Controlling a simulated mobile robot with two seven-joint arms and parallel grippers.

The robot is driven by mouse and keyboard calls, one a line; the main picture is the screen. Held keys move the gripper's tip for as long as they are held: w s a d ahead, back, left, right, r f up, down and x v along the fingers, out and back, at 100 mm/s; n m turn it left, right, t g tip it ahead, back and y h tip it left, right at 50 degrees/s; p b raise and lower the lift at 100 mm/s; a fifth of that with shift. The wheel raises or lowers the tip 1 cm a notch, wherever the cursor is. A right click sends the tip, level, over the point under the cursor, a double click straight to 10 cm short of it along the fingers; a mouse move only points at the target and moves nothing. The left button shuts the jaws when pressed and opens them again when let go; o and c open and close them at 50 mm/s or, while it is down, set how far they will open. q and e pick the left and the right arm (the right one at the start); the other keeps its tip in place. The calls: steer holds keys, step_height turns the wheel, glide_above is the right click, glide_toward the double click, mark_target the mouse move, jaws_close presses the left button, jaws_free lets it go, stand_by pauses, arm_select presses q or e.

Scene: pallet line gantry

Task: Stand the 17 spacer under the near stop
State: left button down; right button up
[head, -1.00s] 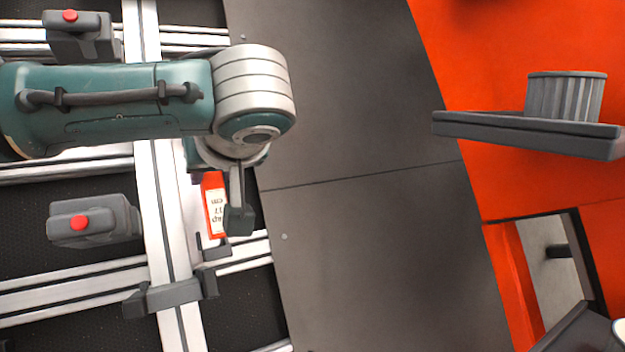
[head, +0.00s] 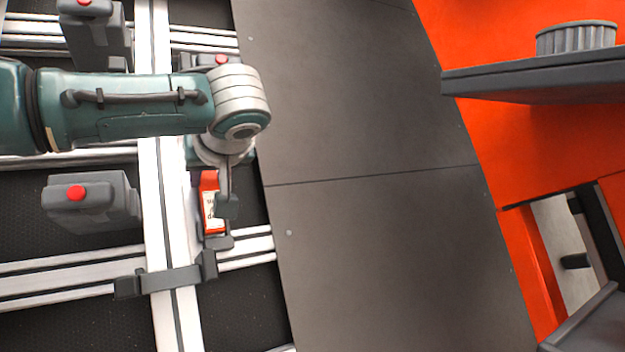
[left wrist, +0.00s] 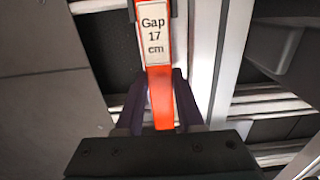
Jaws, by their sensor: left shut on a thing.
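The 17 spacer is an orange bar (head: 209,181) with a white label, left of centre in the head view. In the left wrist view the spacer (left wrist: 160,90) reads "Gap 17 cm". My left gripper (head: 217,212) is shut on it, a dark finger on each side in the wrist view. The spacer looks upright along the silver rail; its lower end is close to a small dark bracket (head: 217,243), and I cannot tell if they touch. Grey blocks with red buttons (head: 95,203) sit by the rails; which part is the near stop is unclear. My right gripper is not in view.
A silver rail (head: 153,130) runs up the picture across several cross rails. A dark clamp (head: 170,282) spans it below the spacer. Plain grey floor panels (head: 370,220) lie clear to the right. A dark shelf (head: 540,82) with a ribbed grey part (head: 577,37) stands at right.

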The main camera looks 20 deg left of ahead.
arm_select(q)
steer(key=shift+w+a+f, duration=0.15)
steer(key=shift+a, duration=0.05)
steer(key=shift+w+a, duration=0.1)
stand_by(0.6)
steer(key=shift+f, duration=0.45)
stand_by(0.6)
steer(key=shift+c, duration=2.2)
jaws_free()
steer(key=shift+r, duration=0.1)
steer(key=p+v, duration=0.3)
steer(key=v, duration=0.7)
